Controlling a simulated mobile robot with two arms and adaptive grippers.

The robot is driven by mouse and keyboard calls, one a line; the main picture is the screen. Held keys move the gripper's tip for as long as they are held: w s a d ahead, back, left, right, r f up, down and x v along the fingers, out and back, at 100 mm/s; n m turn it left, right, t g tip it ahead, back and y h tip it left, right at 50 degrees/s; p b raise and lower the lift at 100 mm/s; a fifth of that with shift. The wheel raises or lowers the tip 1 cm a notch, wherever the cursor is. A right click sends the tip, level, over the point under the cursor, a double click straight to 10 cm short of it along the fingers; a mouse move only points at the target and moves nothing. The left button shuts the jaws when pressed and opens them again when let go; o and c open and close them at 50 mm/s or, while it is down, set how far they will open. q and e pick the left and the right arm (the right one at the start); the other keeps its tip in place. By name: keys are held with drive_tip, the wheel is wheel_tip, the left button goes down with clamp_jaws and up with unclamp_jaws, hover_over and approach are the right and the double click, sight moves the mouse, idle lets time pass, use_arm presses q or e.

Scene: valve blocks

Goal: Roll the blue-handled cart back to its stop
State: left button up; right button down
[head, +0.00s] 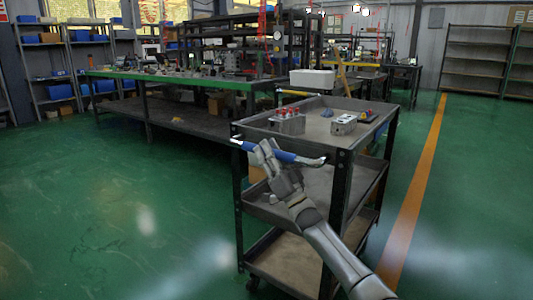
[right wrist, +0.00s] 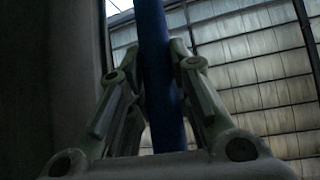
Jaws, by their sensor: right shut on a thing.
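The cart (head: 342,190) is a dark three-shelf trolley in the middle right of the head view. Its blue handle (head: 297,158) runs along the near end, at top-shelf height. My right gripper (head: 268,152) is shut on the handle, left of its middle. In the right wrist view the blue bar (right wrist: 158,75) passes between the two fingers (right wrist: 160,72). My left gripper is not in view. I cannot make out a stop.
A long green-edged workbench (head: 180,80) stands behind and left of the cart. An orange floor line (head: 412,215) runs along the cart's right. Green floor (head: 110,215) is open at the left and front. Shelves (head: 480,60) stand at the back right.

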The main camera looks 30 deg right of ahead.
drive_tip(key=shift+d, duration=0.25)
drive_tip(key=c, duration=1.3)
unclamp_jaws()
drive_tip(key=shift+f, duration=0.1)
drive_tip(key=v, duration=1.2)
drive_tip(key=shift+w, duration=0.1)
